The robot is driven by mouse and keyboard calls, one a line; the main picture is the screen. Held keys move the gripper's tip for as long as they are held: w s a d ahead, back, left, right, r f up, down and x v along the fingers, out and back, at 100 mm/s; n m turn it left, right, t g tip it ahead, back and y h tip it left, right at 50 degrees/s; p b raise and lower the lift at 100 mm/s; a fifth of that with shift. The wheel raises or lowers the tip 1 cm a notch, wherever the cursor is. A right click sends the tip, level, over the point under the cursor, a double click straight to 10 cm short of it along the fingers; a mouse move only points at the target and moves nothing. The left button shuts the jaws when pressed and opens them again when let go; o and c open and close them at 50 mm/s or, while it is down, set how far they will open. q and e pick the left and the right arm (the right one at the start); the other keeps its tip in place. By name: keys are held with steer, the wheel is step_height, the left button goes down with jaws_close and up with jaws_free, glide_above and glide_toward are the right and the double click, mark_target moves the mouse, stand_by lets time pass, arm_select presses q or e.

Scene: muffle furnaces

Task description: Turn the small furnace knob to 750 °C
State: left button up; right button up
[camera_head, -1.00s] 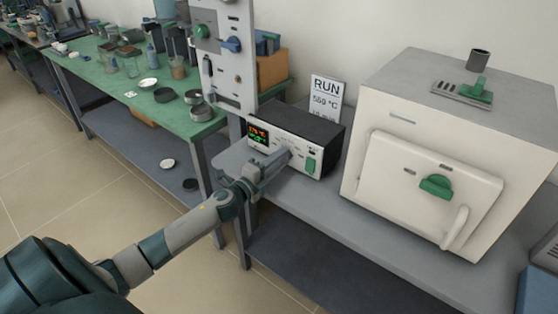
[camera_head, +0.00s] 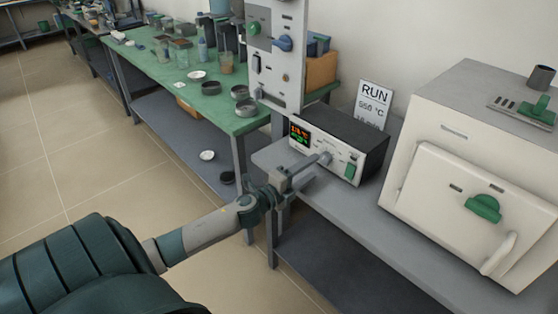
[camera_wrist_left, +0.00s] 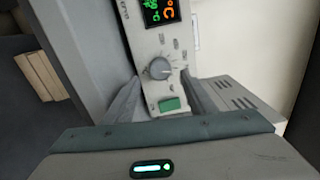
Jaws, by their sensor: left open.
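The controller box (camera_head: 352,138) has a dark top and a white front, and stands on the grey bench. Its lit display (camera_head: 299,133) shows orange and green digits, too small to read; part of it also shows in the left wrist view (camera_wrist_left: 160,12). The round grey knob (camera_wrist_left: 158,68) with a pale pointer mark sits below the display, above a green switch (camera_wrist_left: 169,104). My left gripper (camera_head: 308,168) is open in front of the panel. In the left wrist view its fingers (camera_wrist_left: 162,98) are on either side of the panel's lower part, short of the knob. My right gripper is out of view.
A sign (camera_head: 374,101) behind the box reads RUN and seemingly 550 °C. A large white furnace (camera_head: 440,185) stands to the right. A tall panel (camera_head: 278,60) rises at the box's left. A green table (camera_head: 190,92) holds jars and dishes.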

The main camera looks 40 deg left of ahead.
arm_select(q)
steer(key=s+a+b, duration=0.1)
steer(key=s, duration=1.1)
steer(key=shift+s+b, duration=0.35)
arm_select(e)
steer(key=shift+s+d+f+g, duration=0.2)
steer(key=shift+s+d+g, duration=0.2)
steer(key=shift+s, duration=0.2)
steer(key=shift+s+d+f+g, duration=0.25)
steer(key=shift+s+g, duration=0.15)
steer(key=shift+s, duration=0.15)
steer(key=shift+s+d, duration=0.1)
